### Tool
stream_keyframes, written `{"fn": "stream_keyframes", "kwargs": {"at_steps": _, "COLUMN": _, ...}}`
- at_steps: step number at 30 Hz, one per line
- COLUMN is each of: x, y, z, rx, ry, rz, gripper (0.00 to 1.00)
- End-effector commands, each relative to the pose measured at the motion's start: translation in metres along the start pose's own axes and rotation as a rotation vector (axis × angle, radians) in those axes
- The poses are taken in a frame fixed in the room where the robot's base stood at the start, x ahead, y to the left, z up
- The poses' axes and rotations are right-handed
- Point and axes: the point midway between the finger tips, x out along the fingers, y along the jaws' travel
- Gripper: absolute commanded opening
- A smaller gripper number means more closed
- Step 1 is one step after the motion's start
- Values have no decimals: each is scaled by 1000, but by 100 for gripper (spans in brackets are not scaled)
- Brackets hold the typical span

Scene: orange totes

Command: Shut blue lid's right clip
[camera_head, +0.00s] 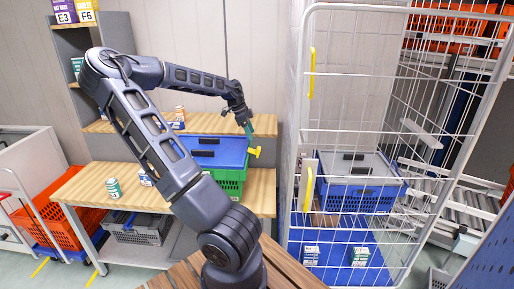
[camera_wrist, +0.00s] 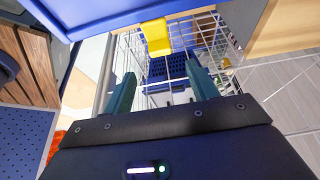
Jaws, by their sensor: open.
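The blue lid (camera_head: 218,150) lies on a green tote (camera_head: 230,188) on the wooden shelf. Its right clip, yellow (camera_head: 255,152), juts outward from the right side of the tote. My gripper (camera_head: 248,130) is above this clip, near the lid's right end. In the wrist view the blue lid (camera_wrist: 95,12) fills the upper left and the yellow clip (camera_wrist: 157,38) hangs from its edge. There, my gripper (camera_wrist: 161,74) is open, with the clip just beyond the two fingertips and nothing visible between them. I cannot tell whether a finger touches the clip.
A wire roll cage (camera_head: 308,130) stands close to the right of the shelf, with a blue crate (camera_head: 360,197) inside. A green-and-white can (camera_head: 113,188) stands on the lower wooden shelf at left. Orange totes (camera_head: 65,212) are at far left.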

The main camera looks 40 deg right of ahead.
Motion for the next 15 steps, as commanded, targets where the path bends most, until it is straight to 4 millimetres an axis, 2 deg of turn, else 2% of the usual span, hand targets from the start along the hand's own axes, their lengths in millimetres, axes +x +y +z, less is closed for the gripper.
{"fn": "stream_keyframes", "kwargs": {"at_steps": 9, "x": 56, "y": 1, "z": -1, "rx": 1, "ry": 2, "rz": 3, "gripper": 58}}
{"fn": "stream_keyframes", "kwargs": {"at_steps": 15, "x": 78, "y": 0, "z": -1, "rx": 1, "ry": 0, "rz": 2, "gripper": 58}}
